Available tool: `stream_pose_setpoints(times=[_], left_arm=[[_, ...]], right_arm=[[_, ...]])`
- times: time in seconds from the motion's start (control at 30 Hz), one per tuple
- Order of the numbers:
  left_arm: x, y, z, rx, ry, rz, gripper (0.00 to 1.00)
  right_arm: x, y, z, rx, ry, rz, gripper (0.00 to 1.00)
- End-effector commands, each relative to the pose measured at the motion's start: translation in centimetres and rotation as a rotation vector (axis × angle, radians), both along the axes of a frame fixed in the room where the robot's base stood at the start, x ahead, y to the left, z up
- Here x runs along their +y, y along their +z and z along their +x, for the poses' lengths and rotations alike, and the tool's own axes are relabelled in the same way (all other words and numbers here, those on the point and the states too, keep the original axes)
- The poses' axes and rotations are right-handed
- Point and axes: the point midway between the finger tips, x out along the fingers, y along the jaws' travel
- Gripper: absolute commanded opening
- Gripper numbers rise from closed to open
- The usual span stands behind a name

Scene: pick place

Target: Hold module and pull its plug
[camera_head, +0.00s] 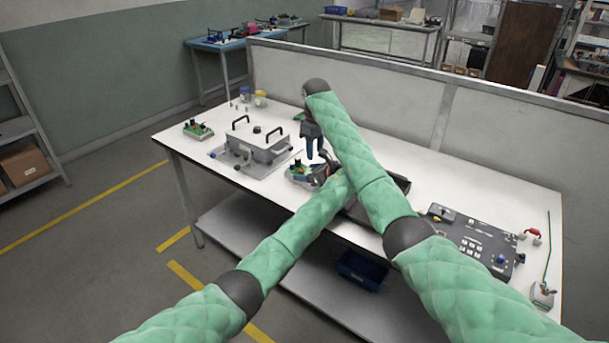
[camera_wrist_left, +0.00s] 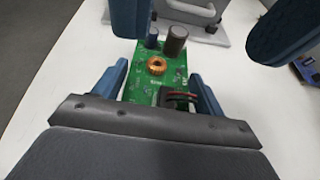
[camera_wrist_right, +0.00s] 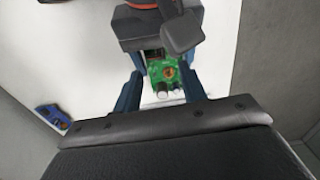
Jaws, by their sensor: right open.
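The module is a green circuit board (camera_head: 298,173) near the table's front edge, with a copper coil and capacitors. In the left wrist view the board (camera_wrist_left: 143,88) lies between the fingers of my left gripper (camera_wrist_left: 160,88), which press against its two sides. A black plug with reddish wires (camera_wrist_left: 178,98) sits on the board's near end. My right gripper (camera_head: 315,152) is above the board, pointing down. Its fingers are apart with nothing between them; in the right wrist view the board (camera_wrist_right: 166,80) shows below and between them.
A grey lidded box (camera_head: 258,150) with black handles stands left of the grippers. Another green board (camera_head: 198,130) lies at the far left. A dark control panel (camera_head: 470,240) lies at the right. My two arms cross close together over the table.

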Motion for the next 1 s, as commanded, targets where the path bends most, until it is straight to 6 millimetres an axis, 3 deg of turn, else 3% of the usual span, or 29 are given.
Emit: stream_pose_setpoints(times=[0.03, 0.2, 0.37, 0.8, 1.0], left_arm=[[0.0, 0.0, 0.0, 0.0, 0.0, 0.0, 0.61], [0.0, 0.0, 0.0, 0.0, 0.0, 0.0, 0.28], [0.0, 0.0, 0.0, 0.0, 0.0, 0.0, 0.28], [0.0, 0.0, 0.0, 0.0, 0.0, 0.0, 0.28], [0.0, -0.1, 0.0, 0.001, 0.0, 0.001, 0.28]], right_arm=[[0.0, 0.0, 0.0, 0.0, 0.0, 0.0, 0.42], [0.0, 0.0, 0.0, 0.0, 0.0, 0.0, 0.42], [0.0, 0.7, 0.2, -0.007, 0.0, 0.0, 0.38], [-4.2, 10.0, 3.3, -0.13, 0.004, -0.15, 0.38], [-4.9, 11.7, 3.6, -0.142, 0.061, -0.218, 0.38]])
